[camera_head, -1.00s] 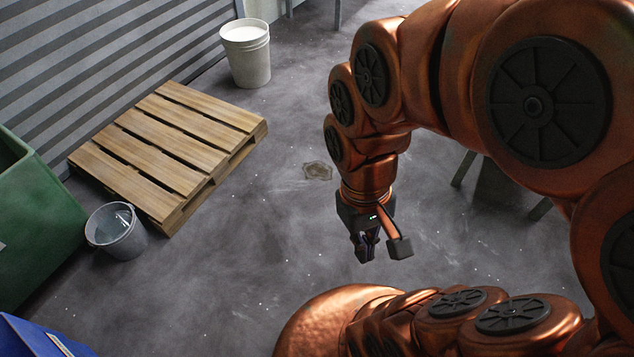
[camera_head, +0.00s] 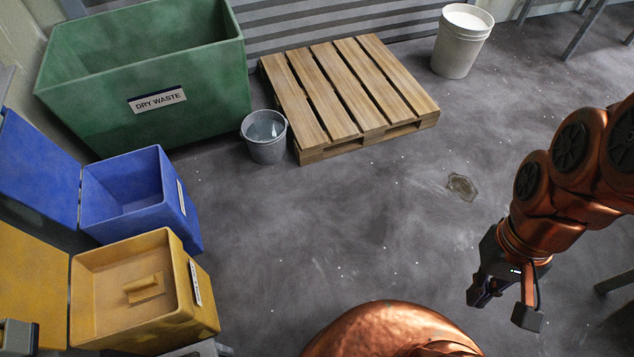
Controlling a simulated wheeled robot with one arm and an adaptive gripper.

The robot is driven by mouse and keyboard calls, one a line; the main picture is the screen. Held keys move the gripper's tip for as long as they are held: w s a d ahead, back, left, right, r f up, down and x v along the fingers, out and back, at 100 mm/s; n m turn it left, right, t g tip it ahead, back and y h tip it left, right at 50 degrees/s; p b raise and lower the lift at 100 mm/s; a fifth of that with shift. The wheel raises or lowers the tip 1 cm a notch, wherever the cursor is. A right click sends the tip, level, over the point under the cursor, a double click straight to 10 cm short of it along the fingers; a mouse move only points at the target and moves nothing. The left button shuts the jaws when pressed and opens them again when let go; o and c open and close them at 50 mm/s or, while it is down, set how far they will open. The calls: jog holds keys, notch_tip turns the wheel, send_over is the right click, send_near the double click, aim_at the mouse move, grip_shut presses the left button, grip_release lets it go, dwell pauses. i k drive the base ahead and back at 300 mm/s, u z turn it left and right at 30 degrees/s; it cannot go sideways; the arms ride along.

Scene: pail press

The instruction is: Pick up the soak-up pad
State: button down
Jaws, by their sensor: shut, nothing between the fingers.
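A small flat brownish patch (camera_head: 462,187) with an uneven outline lies on the grey floor right of centre. It may be the soak-up pad or a stain; I cannot tell which. A small folded yellow piece (camera_head: 146,287) lies inside the open yellow bin (camera_head: 150,325) at the lower left, and I cannot tell whether it is a pad. My gripper (camera_head: 477,299) points down at the right, shut and empty. It is apart from both, nearer to me than the floor patch and far to the right of the yellow bin.
An open blue bin (camera_head: 184,222) stands behind the yellow one. A green bin (camera_head: 200,118) labelled DRY WASTE, a grey bucket (camera_head: 266,150), a wooden pallet (camera_head: 350,85) and a white pail (camera_head: 455,50) stand along the back. The middle floor is clear.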

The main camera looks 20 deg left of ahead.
aim_at(149, 287)
jog(key=u, duration=2.65)
jog(key=k, duration=0.6)
jog(key=z, duration=0.75)
jog(key=i, duration=0.75)
jog(key=u, duration=2.15)
jog(key=i, duration=0.35)
